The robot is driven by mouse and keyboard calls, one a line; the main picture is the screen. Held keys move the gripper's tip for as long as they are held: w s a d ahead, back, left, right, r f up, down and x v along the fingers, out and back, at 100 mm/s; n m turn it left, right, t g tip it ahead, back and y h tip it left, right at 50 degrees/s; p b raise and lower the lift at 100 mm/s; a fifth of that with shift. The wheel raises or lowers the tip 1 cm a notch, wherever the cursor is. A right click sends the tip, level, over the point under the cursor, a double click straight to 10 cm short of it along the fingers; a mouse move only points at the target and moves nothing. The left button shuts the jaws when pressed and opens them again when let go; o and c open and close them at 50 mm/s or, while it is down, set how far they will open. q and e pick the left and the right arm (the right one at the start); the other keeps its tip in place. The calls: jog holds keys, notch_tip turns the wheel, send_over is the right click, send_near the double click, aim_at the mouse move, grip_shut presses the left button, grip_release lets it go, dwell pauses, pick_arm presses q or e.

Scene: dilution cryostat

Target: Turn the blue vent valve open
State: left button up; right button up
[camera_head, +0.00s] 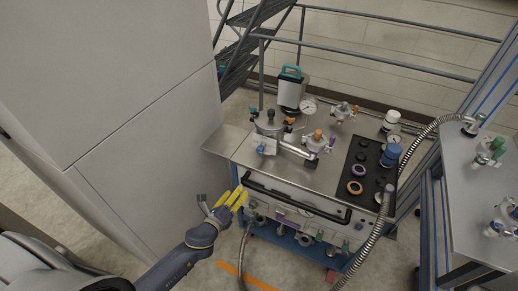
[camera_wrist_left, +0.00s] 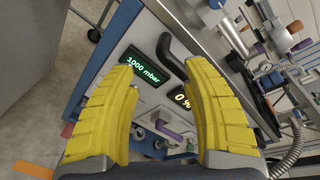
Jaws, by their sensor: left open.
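Several blue parts show, and I cannot tell for sure which is the vent valve. A small blue knob (camera_head: 261,149) sits at the left front of the cart top, beside a round metal vessel. A larger blue cylinder (camera_head: 391,155) stands at the right of the top. My left gripper (camera_head: 238,197) has yellow fingers and is open and empty, near the cart's left front corner. In the left wrist view its fingers (camera_wrist_left: 163,75) stand apart before the front panel. My right gripper is out of view.
A black handle bar (camera_head: 293,199) crosses the cart's front edge. A display reading 1000 mbar (camera_wrist_left: 146,65) is on the panel. A ribbed metal hose (camera_head: 411,145) runs along the right. A grey cabinet (camera_head: 130,125) fills the left side.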

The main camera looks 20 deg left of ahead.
aim_at(259, 152)
pick_arm(q)
notch_tip(259, 152, up, 9)
jog(key=d+m+t, duration=0.2)
jog(key=m, duration=0.4)
jog(key=shift+m+h, duration=0.3)
jog(key=shift+m, duration=0.6)
jog(key=w+d, duration=0.1)
jog(key=w, duration=1)
jog(key=w+d, duration=0.1)
jog(key=w, duration=0.5)
jog(key=shift+w+d+r, duration=0.1)
jog(key=shift+w+d, duration=0.1)
jog(key=shift+d, duration=0.15)
grip_shut()
